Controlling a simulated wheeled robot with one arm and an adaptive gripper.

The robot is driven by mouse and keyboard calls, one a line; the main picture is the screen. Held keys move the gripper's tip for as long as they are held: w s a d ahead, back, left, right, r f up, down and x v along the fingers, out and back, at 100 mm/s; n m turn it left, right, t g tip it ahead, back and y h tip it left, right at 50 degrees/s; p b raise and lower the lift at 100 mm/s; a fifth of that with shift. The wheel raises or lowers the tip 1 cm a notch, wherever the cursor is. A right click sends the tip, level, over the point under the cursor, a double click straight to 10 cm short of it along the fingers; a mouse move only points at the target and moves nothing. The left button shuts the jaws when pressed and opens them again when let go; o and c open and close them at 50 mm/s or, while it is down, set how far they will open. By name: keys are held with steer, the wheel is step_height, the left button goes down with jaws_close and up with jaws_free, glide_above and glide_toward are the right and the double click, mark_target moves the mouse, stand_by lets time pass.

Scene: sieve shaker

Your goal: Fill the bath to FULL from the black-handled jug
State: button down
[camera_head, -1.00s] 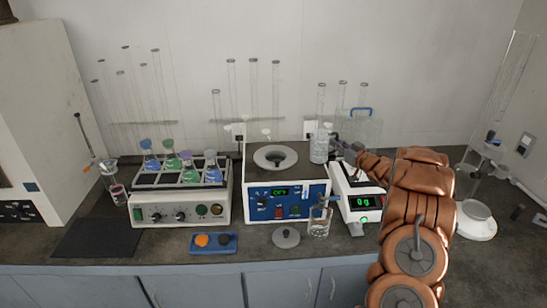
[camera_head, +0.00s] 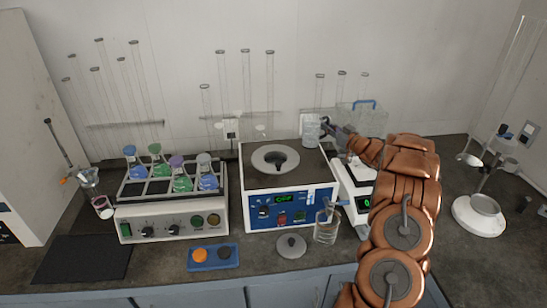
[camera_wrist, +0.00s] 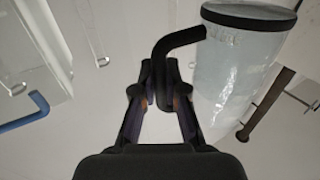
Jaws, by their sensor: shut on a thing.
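My gripper (camera_wrist: 167,98) is shut on the black handle of a clear jug (camera_wrist: 240,55) with a black rim. In the head view the jug (camera_head: 311,131) looks upright and held just behind the right rear corner of the blue-fronted unit, which I take as the bath (camera_head: 259,207). I cannot read the level inside or any FULL mark. The jug holds clear liquid, its amount hard to tell. My gripper (camera_head: 325,124) is small in the head view.
A balance (camera_head: 352,190) is to the right, partly behind my arm. A flask shaker (camera_head: 170,220) stands left. A blue-handled clear container (camera_head: 360,117) is behind.

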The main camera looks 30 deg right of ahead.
mark_target(316, 118)
steer(key=shift+a+r, duration=0.1)
steer(key=shift+a+r+n, duration=0.25)
steer(key=shift+r+n, duration=0.2)
steer(key=shift+r, duration=0.05)
steer(key=shift+a+r+n, duration=0.2)
steer(key=shift+r+n, duration=0.25)
steer(key=shift+a+r+n+g, duration=0.45)
steer(key=shift+a+n, duration=0.4)
steer(key=shift+n, duration=0.35)
steer(key=shift+w+a+r+n, duration=0.1)
steer(key=shift+a+r+n, duration=0.5)
steer(key=shift+r, duration=0.2)
steer(key=shift+r, duration=0.1)
steer(key=shift+w+a+r+n+g, duration=0.15)
steer(key=shift+a+n+g, duration=0.1)
steer(key=shift+a+n, duration=0.6)
steer(key=shift+a+h, duration=0.1)
steer(key=shift+h, duration=0.3)
steer(key=shift+a+n, duration=0.2)
steer(key=shift+n, duration=0.15)
steer(key=shift+a+r+n, duration=0.15)
steer(key=shift+a+n, duration=0.3)
steer(key=shift+n, duration=0.25)
